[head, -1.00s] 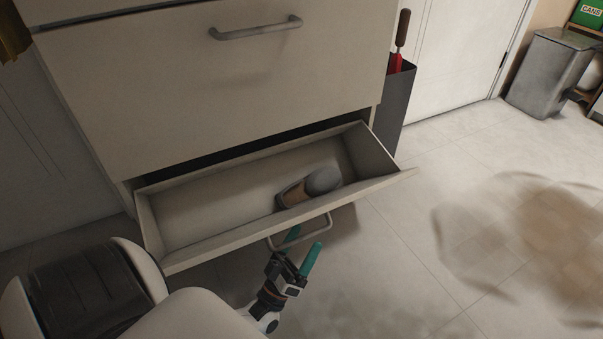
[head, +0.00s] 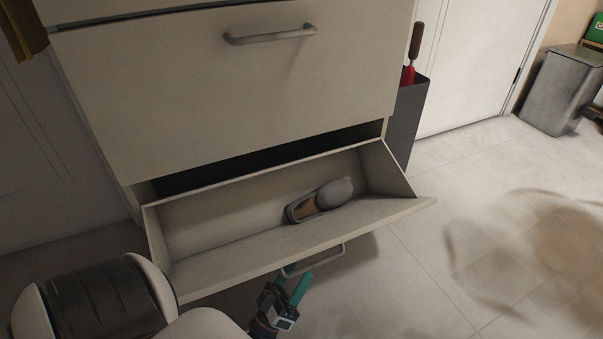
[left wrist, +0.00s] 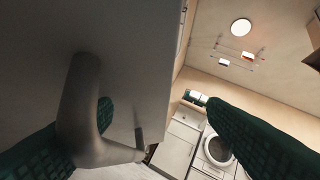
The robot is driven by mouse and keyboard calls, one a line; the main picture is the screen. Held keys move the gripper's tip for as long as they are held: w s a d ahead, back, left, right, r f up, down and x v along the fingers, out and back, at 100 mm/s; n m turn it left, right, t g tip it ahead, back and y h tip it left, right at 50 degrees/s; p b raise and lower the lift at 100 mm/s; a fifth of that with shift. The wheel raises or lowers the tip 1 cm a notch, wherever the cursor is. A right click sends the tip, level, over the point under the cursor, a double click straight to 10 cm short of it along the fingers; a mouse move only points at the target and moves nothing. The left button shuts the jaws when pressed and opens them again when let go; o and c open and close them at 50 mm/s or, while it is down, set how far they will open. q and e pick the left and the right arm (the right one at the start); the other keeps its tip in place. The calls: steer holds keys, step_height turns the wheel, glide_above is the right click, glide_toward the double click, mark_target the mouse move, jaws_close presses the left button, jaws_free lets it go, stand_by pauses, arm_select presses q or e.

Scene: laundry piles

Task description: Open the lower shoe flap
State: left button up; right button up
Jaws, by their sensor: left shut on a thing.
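The lower shoe flap (head: 300,256) is tilted far open at the bottom of the cream cabinet. Its tray shows, with a grey and tan shoe (head: 319,199) lying inside. Its bar handle (head: 312,262) is on the outer face, partly hidden under the flap's edge. My left gripper (head: 290,286) is at this handle, below the flap, with teal fingers. In the left wrist view the grey handle (left wrist: 82,110) passes between the two green fingers, and the gripper is shut on it. My right gripper is not in view.
The upper flap with its handle (head: 270,35) is closed. A dark bin (head: 408,118) with a red-and-brown handled item stands right of the cabinet. A grey trash can (head: 560,90) is at the far right. The tiled floor at right is open.

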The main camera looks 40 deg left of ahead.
arm_select(q)
steer(key=shift+b+v, duration=0.8)
steer(key=shift+v, duration=1.15)
steer(key=shift+c, duration=0.9)
steer(key=shift+s+f, duration=0.2)
steer(key=shift+f, duration=0.05)
steer(key=shift+c, duration=0.8)
steer(key=s+f+b, duration=0.1)
steer(key=s+a+f+b, duration=0.1)
steer(key=shift+s+f, duration=0.25)
steer(key=shift+s, duration=0.05)
steer(key=shift+r, duration=0.1)
